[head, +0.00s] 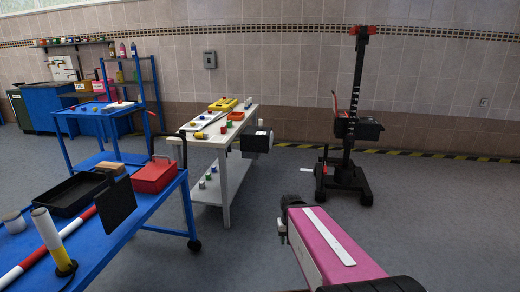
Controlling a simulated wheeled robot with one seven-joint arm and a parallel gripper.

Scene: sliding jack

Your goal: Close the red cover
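A black box (367,130) is on the tall black jack (356,75) by the back wall. A thin red cover (334,103) stands up, tilted, at its left side, so the cover looks open. A red panel shows below it on the box's left. The hinge and the inside of the box are too small to make out. I cannot make out my gripper in the head view, and nothing is seen touching the cover.
A blue cart (135,212) at left bears a black tray (72,193) and a red box (154,175). A white table (224,152) stands mid-picture. A pink-sided body (335,238) with a white strip fills the lower right.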

